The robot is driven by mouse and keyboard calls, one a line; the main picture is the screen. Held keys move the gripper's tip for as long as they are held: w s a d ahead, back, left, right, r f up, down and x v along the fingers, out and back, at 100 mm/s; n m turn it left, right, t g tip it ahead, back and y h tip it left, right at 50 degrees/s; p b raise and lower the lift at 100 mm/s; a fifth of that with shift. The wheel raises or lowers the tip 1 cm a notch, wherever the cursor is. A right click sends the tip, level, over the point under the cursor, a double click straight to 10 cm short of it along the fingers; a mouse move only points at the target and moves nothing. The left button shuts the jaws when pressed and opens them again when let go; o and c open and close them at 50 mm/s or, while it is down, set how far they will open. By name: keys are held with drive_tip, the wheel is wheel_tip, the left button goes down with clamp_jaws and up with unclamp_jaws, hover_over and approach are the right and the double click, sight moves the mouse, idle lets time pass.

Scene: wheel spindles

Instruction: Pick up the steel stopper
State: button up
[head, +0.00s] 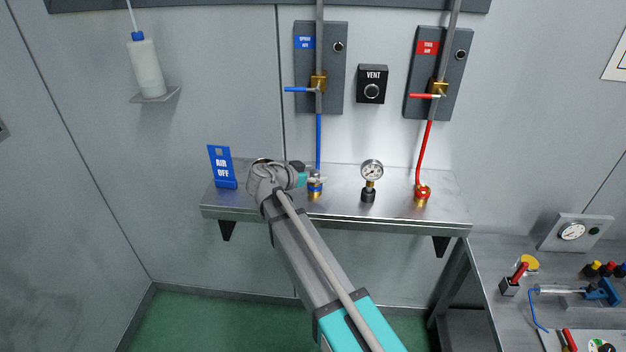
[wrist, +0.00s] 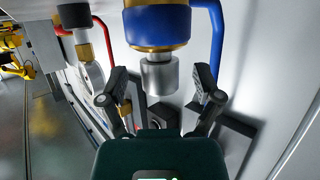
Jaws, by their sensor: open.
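The steel stopper (wrist: 160,76) is a short, shiny grey cylinder at the end of a blue and brass fitting (wrist: 157,24) in the wrist view. My gripper (wrist: 161,88) is open, with one finger on each side of the stopper and a visible gap on both sides. In the head view my gripper (head: 312,180) is over the wall shelf, right at the blue-banded fitting (head: 315,191). The stopper cannot be made out clearly there, as my gripper and wrist cover that spot.
The steel shelf (head: 240,207) also holds a blue AIR OFF sign (head: 222,167), a pressure gauge (head: 371,172) and a red-banded fitting (head: 422,193). A blue hose (head: 318,140) rises behind my gripper. A workbench (head: 485,262) with tools stands at right.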

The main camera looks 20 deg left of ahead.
idle(0.3)
clamp_jaws()
idle(0.3)
drive_tip(key=shift+r, duration=0.1)
wheel_tip(320, 180, up, 3)
drive_tip(key=p, duration=0.2)
drive_tip(key=shift+f+p, duration=0.2)
drive_tip(key=shift+p, duration=0.2)
drive_tip(key=s+d+r+p, duration=0.2)
drive_tip(key=s+r+p, duration=0.3)
drive_tip(key=s, duration=0.1)
drive_tip(key=s+d+r+p, duration=0.3)
drive_tip(key=s+r+p, duration=0.2)
drive_tip(key=s, duration=0.1)
drive_tip(key=shift+s+d+r, duration=0.15)
drive_tip(key=shift+s+d, duration=0.15)
drive_tip(key=shift+s, duration=0.1)
